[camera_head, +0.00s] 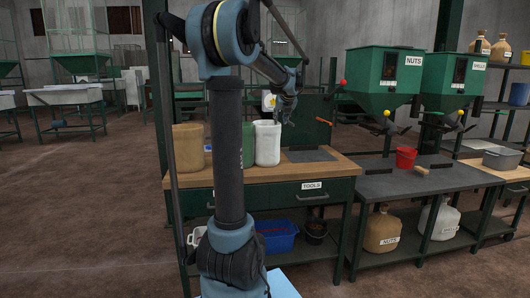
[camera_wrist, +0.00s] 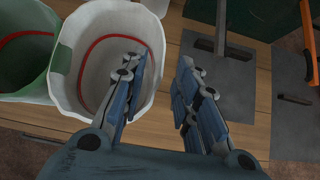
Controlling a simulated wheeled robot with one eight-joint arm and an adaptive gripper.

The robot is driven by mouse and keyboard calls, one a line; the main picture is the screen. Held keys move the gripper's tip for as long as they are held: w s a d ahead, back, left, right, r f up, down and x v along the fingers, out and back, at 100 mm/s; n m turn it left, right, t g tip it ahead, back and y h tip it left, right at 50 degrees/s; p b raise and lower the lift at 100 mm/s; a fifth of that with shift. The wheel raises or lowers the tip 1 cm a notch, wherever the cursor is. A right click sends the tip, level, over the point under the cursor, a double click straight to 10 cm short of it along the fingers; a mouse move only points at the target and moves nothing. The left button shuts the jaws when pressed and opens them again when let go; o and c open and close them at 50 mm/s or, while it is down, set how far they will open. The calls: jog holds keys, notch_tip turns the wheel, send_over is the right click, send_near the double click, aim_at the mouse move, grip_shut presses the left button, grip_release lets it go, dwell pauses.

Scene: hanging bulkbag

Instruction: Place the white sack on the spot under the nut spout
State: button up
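The white sack (camera_head: 267,145) stands upright on the wooden-topped tools bench. In the wrist view the white sack (camera_wrist: 92,95) is open-mouthed, with a red band inside. My gripper (camera_head: 288,108) is above and slightly right of it, pointing down. In the wrist view my gripper (camera_wrist: 166,75) is open and empty. Its left finger overlaps the sack mouth and its right finger is over the bench, with the right rim between them; I cannot tell contact. The green NUTS hopper (camera_head: 388,75) has its spout (camera_head: 386,124) above the grey counter (camera_head: 378,184).
A green sack (camera_wrist: 22,55) is just left of the white one, and a tan sack (camera_head: 188,150) is further left. A red bucket (camera_head: 405,157) and wooden block (camera_head: 421,170) are on the counter. A second green hopper (camera_head: 452,78) is at right.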

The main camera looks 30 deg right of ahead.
jog(key=x, duration=0.4)
jog(key=shift+w+a+f, duration=0.1)
jog(key=shift+w+f, duration=0.2)
jog(key=shift+f, duration=0.05)
grip_shut()
